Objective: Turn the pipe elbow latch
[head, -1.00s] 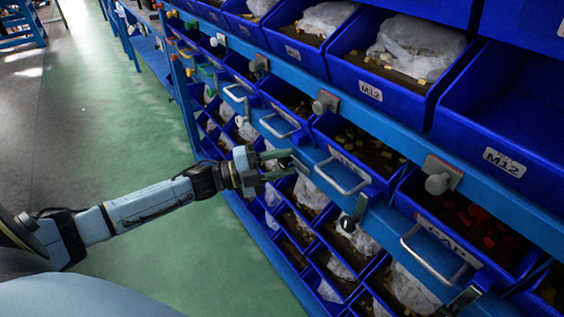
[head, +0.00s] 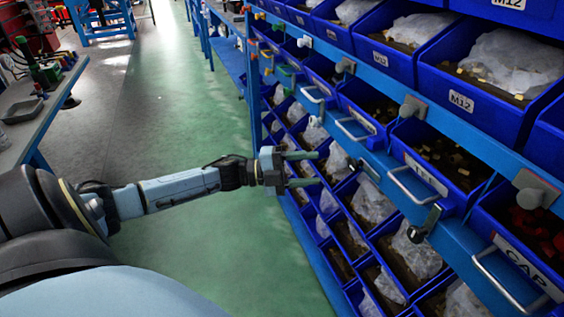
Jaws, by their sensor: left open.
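My left gripper (head: 317,169) is open and empty, its two green-tipped fingers pointing right toward the blue bin rack. A metal latch (head: 368,171) with a dark part sits on the lower blue rail, a short way right of the fingertips and apart from them in the picture. A second dark latch (head: 425,224) is on the same rail, nearer to me. I cannot read which bin label says pipe elbow, so I cannot tell which latch is the pipe elbow one. My right gripper is not in view.
Blue bins with silver handles (head: 413,185) line the rack. A grey knob (head: 413,106) is on the upper rail, and another knob (head: 535,190) is nearer. A bin labelled CAP (head: 520,262) is at lower right. The green floor (head: 180,130) left of the rack is clear; a workbench (head: 40,115) stands far left.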

